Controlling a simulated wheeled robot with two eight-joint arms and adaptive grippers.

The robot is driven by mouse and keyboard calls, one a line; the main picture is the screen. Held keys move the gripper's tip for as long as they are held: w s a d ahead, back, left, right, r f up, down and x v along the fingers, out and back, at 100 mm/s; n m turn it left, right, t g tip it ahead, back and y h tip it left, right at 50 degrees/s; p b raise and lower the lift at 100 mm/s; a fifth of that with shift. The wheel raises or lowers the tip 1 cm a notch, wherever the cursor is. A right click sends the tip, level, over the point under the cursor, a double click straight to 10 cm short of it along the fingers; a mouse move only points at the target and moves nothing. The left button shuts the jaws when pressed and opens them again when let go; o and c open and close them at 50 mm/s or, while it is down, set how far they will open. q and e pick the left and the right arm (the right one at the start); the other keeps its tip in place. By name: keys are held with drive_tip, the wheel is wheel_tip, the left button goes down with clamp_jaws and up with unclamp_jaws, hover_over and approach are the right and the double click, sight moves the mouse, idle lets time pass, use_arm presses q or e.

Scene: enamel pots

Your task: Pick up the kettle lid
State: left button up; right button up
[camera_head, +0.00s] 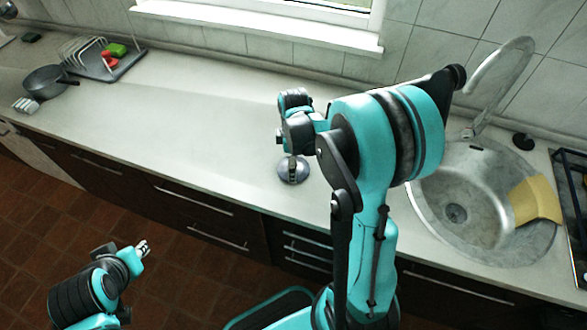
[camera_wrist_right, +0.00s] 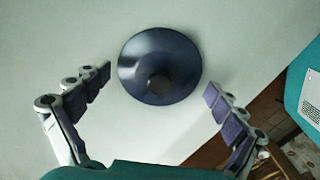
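The kettle lid (camera_head: 293,175) is a round, dark, shiny disc lying on the pale counter near its front edge. In the right wrist view the lid (camera_wrist_right: 160,52) lies knob up, with its dark round knob (camera_wrist_right: 158,84) facing the camera. My right gripper (camera_head: 292,160) is over the lid and partly covers it in the head view. In the wrist view the right gripper (camera_wrist_right: 158,79) is open, with one finger on each side of the lid and gaps between. My left gripper (camera_head: 142,248) is low at the left, in front of the counter, away from the lid; its finger opening is too small to judge.
A dish rack (camera_head: 88,55) and dark pan (camera_head: 48,80) stand at the far left. The counter (camera_head: 180,120) between the pan and the lid is clear.

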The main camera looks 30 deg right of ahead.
drive_tip(key=c, duration=1)
drive_tip(key=shift+s, duration=0.1)
drive_tip(key=shift+c, duration=0.3)
drive_tip(key=shift+r, duration=0.1)
